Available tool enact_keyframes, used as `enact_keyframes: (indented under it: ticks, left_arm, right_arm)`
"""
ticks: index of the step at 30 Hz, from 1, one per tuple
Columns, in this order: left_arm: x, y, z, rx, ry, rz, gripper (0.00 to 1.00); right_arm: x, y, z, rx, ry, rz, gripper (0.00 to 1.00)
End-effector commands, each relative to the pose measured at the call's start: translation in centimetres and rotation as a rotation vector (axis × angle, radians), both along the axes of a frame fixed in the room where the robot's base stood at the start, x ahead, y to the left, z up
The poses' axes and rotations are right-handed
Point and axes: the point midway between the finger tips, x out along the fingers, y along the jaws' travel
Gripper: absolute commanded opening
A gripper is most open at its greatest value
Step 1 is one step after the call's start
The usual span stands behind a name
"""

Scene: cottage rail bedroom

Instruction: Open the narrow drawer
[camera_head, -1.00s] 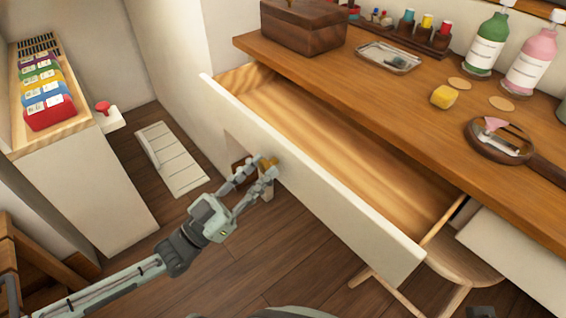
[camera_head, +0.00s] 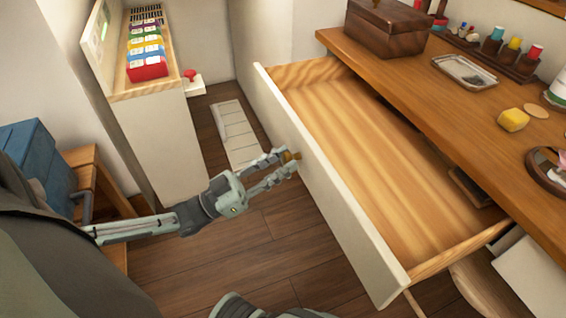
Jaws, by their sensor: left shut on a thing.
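The narrow drawer (camera_head: 322,181) under the wooden desk top stands pulled far out. Its front is white and its inside (camera_head: 375,145) is bare light wood, with a dark flat object (camera_head: 470,187) at its back right. A small brass-coloured knob (camera_head: 288,156) sits on the drawer front. My left gripper (camera_head: 287,162) is shut on the knob, its fingers partly hiding it.
The desk top (camera_head: 425,95) holds a wooden box (camera_head: 388,28), a metal tray (camera_head: 464,71), a yellow block (camera_head: 513,120) and thread spools. A white shelf unit (camera_head: 160,135) with coloured packets stands left. Wooden floor (camera_head: 270,245) is clear below the drawer.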

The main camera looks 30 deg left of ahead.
Motion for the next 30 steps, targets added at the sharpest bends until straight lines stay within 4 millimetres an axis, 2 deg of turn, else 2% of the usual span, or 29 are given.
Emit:
enact_keyframes:
  ticks: [6, 7, 12, 23, 30]
  left_arm:
    - [0.0, 0.0, -0.2, 0.001, 0.006, 0.001, 0.0]
    - [0.0, 0.0, -0.2, 0.001, 0.006, 0.001, 0.3]
    - [0.0, 0.0, -0.1, 0.001, 0.003, 0.001, 0.49]
    - [-0.4, 0.3, -0.3, 0.0, 0.002, 0.001, 0.49]
    - [-3.7, 2.6, -2.1, 0.0, 0.007, 0.002, 0.49]
  right_arm:
    - [0.0, 0.0, 0.0, 0.0, 0.001, -0.001, 0.46]
    - [0.0, 0.0, 0.0, 0.0, 0.001, -0.001, 0.46]
    - [0.0, 0.0, 0.0, 0.0, 0.001, -0.001, 0.46]
    - [-0.1, -0.1, -0.1, 0.0, 0.004, -0.006, 0.46]
    - [0.0, -0.1, 0.0, 0.0, 0.001, -0.003, 0.46]
